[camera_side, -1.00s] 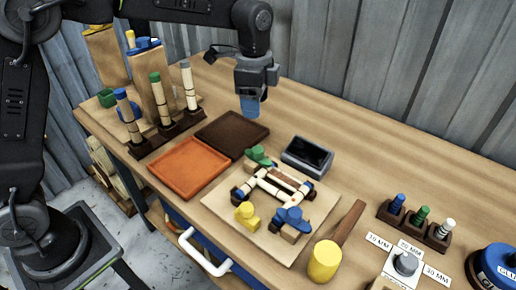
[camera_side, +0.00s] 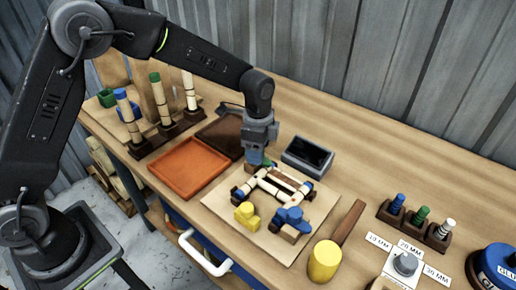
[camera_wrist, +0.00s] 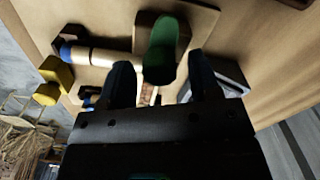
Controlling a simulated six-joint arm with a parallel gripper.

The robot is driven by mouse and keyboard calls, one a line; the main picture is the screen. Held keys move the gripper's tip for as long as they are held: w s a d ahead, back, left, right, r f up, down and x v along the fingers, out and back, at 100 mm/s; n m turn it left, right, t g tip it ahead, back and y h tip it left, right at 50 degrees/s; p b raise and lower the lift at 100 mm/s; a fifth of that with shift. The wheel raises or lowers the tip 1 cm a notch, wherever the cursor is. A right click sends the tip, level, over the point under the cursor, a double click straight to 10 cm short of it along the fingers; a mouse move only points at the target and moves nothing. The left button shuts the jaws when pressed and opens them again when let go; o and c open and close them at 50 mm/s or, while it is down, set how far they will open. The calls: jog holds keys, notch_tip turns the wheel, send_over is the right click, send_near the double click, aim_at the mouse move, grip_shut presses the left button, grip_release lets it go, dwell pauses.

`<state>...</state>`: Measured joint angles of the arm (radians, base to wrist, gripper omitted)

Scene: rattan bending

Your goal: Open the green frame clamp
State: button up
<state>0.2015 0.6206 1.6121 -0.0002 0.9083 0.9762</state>
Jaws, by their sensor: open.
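The green frame clamp (camera_wrist: 165,48) shows in the wrist view between my two dark fingers, a little beyond their tips. In the side view only a little of the green clamp (camera_side: 268,163) shows at the back corner of the board; my gripper hides the rest. My gripper (camera_side: 253,157) is pointing down at the clamp, with its fingers apart. In the wrist view my gripper (camera_wrist: 162,72) has one finger on each side of the clamp; I cannot tell whether either touches it. The pale rattan frame (camera_side: 273,187) lies on the board beside the clamp.
A yellow clamp (camera_side: 246,215) and a blue clamp (camera_side: 290,217) stand on the wooden board (camera_side: 265,238). A dark box (camera_side: 308,155) is close behind my gripper. An orange tray (camera_side: 188,168) and a brown tray (camera_side: 222,135) lie to the left. A mallet (camera_side: 325,261) lies front right.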

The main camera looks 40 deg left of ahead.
jog(key=shift+f, duration=0.25)
jog(key=c, duration=0.9)
